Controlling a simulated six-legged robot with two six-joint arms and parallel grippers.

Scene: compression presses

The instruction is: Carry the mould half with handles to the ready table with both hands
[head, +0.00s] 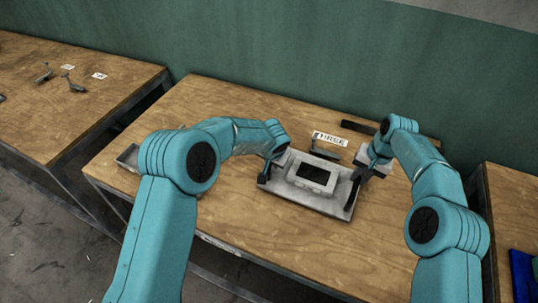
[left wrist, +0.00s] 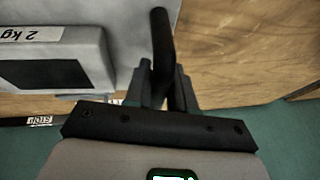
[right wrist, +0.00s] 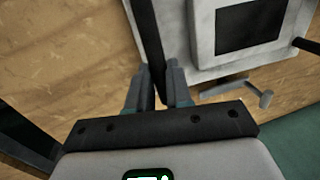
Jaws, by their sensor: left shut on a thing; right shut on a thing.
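The mould half (head: 312,180) is a light grey plate with a raised block and a dark rectangular recess, over the middle wooden table. It has a dark bar handle at each side. My left gripper (head: 272,158) is shut on the left handle, which shows as a dark bar in the left wrist view (left wrist: 161,45). My right gripper (head: 366,172) is shut on the right handle, also seen in the right wrist view (right wrist: 148,45). A "2 kg" label (left wrist: 32,33) is on the block. I cannot tell whether the plate touches the table.
The middle table (head: 240,215) has free wood left and front of the mould. A grey tray (head: 128,157) lies at its left edge. A printed sign (head: 330,139) and a dark bar (head: 355,127) are behind. Another table (head: 60,100) with small tools stands left.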

